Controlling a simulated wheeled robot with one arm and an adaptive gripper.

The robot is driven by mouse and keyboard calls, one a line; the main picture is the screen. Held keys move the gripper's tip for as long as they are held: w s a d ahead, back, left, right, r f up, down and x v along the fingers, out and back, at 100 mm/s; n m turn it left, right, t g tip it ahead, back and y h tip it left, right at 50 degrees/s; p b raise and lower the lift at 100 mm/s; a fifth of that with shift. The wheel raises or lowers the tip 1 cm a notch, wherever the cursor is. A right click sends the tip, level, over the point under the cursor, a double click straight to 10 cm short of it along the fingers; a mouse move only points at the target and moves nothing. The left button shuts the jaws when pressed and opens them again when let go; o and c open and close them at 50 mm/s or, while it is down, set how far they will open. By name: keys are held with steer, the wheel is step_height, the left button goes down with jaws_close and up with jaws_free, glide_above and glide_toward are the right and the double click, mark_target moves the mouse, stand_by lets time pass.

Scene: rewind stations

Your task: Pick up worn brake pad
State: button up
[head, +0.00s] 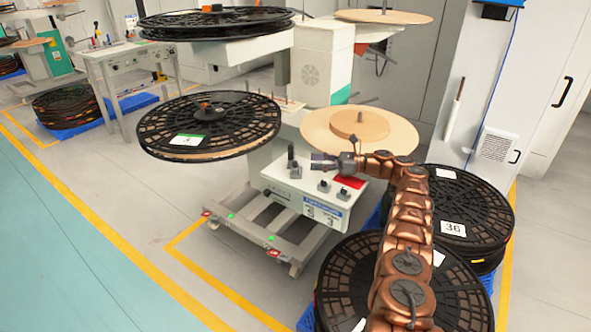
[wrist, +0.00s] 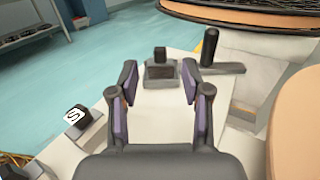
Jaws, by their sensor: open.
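My gripper (head: 322,161) is open above the white control box (head: 312,207) in the head view. In the wrist view my gripper (wrist: 159,82) has its two dark, purple-lined fingers apart, with nothing held between them. A flat red piece (head: 350,181) lies on the box beside my arm. No other piece is clearly a brake pad.
A black lever (wrist: 210,46) stands right of the block. A switch with a white label (wrist: 78,117) is at the left. Stacked reels (head: 470,205) stand right. Open floor lies left.

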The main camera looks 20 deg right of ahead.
mark_target(295, 162)
steer(key=shift+p+x, duration=0.4)
steer(key=shift+x, duration=3.4)
steer(key=shift+f, duration=0.15)
steer(key=shift+c, duration=0.3)
jaws_close()
